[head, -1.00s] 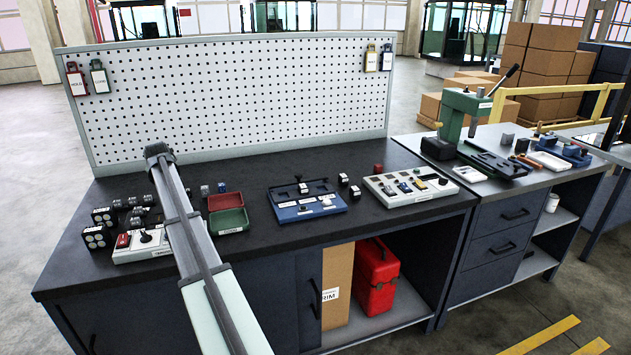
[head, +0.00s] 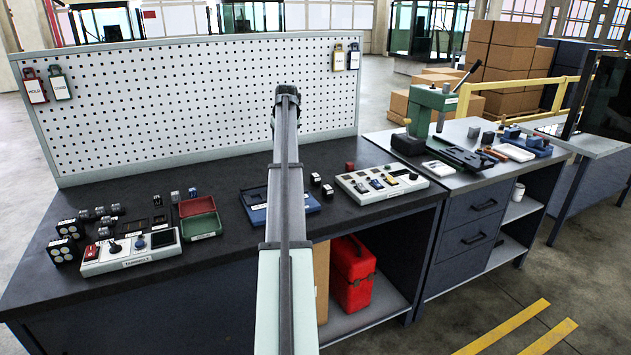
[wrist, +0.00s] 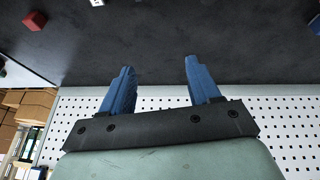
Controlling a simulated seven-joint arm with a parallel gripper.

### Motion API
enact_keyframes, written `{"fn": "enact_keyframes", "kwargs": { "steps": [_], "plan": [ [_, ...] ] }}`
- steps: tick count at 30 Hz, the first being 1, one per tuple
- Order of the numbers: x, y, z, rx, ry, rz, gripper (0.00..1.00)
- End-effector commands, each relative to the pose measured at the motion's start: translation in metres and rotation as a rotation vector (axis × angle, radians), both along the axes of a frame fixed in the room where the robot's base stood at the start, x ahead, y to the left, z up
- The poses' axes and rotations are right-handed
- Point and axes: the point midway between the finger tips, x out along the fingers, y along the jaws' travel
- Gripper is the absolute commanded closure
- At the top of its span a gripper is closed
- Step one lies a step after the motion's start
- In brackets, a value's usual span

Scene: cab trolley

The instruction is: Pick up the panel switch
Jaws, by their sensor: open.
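I cannot tell which piece is the panel switch. Several small dark switch-like blocks (head: 100,212) stand at the left of the bench in the head view. A pair (head: 175,196) stands behind the red and green open box, and another pair (head: 321,185) is right of the blue tray (head: 311,203). My gripper (wrist: 158,62) is open and empty in the wrist view, its two blue fingers apart above bare dark bench top. In the head view my arm rises across the middle and hides part of the blue tray.
A control box (head: 130,256) and a red and green open box (head: 200,222) are on the left. A grey panel box (head: 365,194) and red block (head: 350,166) are on the right; a red block (wrist: 35,20) shows in the wrist view. The pegboard (head: 200,100) closes the back.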

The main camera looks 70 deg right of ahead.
Motion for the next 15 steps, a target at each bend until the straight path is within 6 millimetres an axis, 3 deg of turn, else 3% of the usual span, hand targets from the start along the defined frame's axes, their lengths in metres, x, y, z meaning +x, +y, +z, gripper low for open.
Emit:
{"fn": "enact_keyframes", "kwargs": {
  "steps": [1, 6, 10, 15],
  "plan": [
    [-0.022, -0.021, 0.000, 0.041, 0.017, -0.028, 0.38],
    [-0.078, -0.062, -0.016, 0.189, 0.090, -0.074, 0.38],
    [-0.100, -0.075, -0.027, 0.261, 0.126, -0.087, 0.38],
    [-0.106, -0.077, -0.036, 0.285, 0.138, -0.089, 0.38]
  ]
}}
